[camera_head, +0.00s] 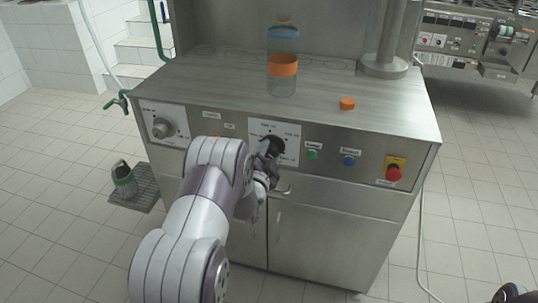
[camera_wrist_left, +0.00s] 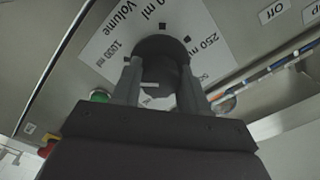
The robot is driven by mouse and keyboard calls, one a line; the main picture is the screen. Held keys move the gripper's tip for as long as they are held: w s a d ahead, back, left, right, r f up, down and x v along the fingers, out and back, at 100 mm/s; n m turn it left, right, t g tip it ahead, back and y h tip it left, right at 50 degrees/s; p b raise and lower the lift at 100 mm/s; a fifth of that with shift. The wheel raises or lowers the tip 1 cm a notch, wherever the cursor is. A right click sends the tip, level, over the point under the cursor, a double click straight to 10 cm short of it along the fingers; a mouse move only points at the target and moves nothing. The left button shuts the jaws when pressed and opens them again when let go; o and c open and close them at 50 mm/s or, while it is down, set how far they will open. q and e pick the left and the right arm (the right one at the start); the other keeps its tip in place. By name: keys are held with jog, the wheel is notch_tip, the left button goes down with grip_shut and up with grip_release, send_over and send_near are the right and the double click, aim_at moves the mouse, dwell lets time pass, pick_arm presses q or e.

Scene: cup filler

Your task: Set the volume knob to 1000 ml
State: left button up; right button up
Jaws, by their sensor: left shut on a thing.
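The black volume knob (camera_head: 272,146) sits on a white label plate (camera_head: 262,129) on the front panel of the steel machine. In the left wrist view the knob (camera_wrist_left: 162,52) is in front of the camera, with "1000 ml" printed to its left and "250 ml" to its right. My left gripper (camera_head: 266,156) is at the knob. In the left wrist view its two fingers (camera_wrist_left: 158,90) are on either side of the knob and shut on it. A short white mark shows between the fingers; I cannot tell which setting the knob points to.
Another dial (camera_head: 162,128) is at the panel's left. Green (camera_head: 312,154), blue (camera_head: 348,160) and red emergency (camera_head: 394,173) buttons are right of the knob. A handle lies below the knob.

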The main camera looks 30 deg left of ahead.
pick_arm(q)
jog(key=shift+f, duration=0.1)
dwell(0.3)
jog(key=o, duration=1.1)
jog(key=shift+c, duration=0.2)
jog(key=v, duration=1.2)
jog(key=shift+s+p, duration=0.35)
jog(key=shift+s, duration=0.05)
